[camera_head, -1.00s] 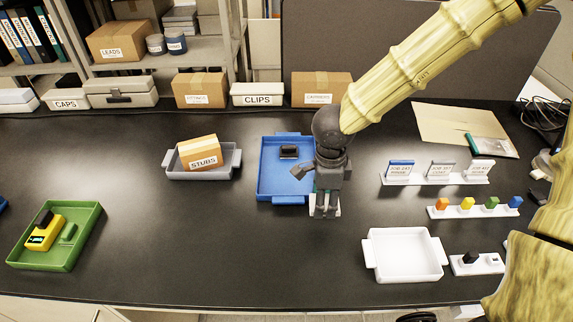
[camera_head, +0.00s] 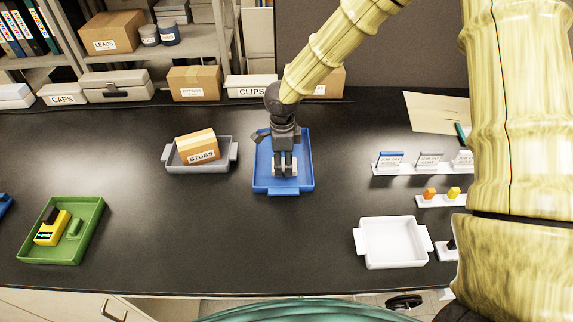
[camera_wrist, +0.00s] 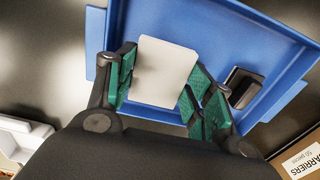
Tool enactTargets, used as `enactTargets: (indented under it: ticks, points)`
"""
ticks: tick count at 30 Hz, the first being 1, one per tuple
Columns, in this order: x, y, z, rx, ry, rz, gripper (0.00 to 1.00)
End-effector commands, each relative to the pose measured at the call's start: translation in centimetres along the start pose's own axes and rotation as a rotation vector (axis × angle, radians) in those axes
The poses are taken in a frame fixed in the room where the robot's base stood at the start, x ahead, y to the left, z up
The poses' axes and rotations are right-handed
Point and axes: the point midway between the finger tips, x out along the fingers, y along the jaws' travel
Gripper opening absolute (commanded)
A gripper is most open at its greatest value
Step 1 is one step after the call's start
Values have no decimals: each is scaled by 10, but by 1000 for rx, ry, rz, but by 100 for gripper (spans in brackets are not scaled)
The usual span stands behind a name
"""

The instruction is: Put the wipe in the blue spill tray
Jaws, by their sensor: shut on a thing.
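The blue spill tray (camera_head: 303,176) stands in the middle of the black bench. My gripper (camera_head: 285,172) is over the tray, pointing down. In the wrist view my gripper (camera_wrist: 158,95) is shut on the wipe (camera_wrist: 165,68), a flat whitish piece between the green-padded fingers. The wipe shows over the blue spill tray (camera_wrist: 215,45); I cannot tell whether it touches the floor of the tray. A small black object (camera_wrist: 243,88) lies in the tray beside the right finger. In the head view the gripper hides most of the wipe and that object.
A grey tray with a STUBS box (camera_head: 198,146) stands left of the blue tray. A green tray (camera_head: 85,240) with a yellow device is at far left. A white tray (camera_head: 388,243) and racks of labels (camera_head: 420,170) are to the right. Boxes line the back.

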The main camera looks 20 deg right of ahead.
Motion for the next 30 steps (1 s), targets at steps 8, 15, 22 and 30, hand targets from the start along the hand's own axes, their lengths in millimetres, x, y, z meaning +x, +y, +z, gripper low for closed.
enactTargets:
  ticks: [8,15,22,30]
  points:
    - [24,0,-1,1,2,0,3]
    - [27,0,-1,1,1,0,3]
    - [30,0,-1,0,1,0,56]
    - [29,0,-1,1,1,0,74]
